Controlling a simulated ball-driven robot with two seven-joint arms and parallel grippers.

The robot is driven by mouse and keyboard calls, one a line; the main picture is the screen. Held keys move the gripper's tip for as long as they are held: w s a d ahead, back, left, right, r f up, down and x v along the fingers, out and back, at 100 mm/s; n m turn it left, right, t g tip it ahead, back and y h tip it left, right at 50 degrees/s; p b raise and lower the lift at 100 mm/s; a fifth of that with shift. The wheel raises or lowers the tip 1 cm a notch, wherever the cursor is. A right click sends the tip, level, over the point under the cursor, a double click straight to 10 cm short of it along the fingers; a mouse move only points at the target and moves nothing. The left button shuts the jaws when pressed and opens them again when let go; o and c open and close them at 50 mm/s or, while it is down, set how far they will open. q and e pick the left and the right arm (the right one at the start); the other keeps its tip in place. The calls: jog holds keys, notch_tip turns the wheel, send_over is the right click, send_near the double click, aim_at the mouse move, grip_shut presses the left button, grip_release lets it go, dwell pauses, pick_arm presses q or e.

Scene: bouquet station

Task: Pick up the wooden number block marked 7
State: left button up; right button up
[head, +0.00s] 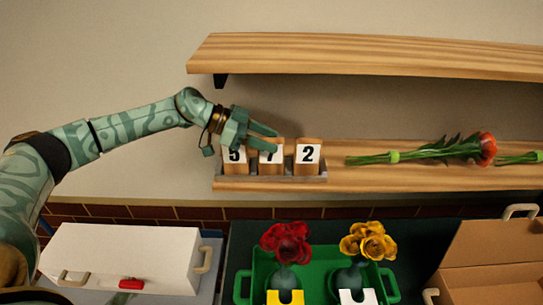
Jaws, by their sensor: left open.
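Three wooden number blocks stand upright side by side in a grey holder (270,181) on the lower shelf. The left block (233,157) shows a 5 and the right block (308,154) shows a 2. The middle block (270,165) is partly covered by my gripper; its digit is partly hidden and looks like a 7. My left gripper (272,139) is open, with its fingers at the upper part of the middle block. I cannot tell whether they touch it. My right gripper is not in view.
An upper wooden shelf (350,55) runs above the blocks. A red flower (487,149) with a green stem lies on the lower shelf to the right. Below are a green tray (243,284) with vases of red and yellow roses, a white box (125,255) and a cardboard box (490,280).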

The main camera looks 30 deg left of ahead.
pick_arm(q)
grip_shut()
jog(key=shift+s+r, duration=0.1)
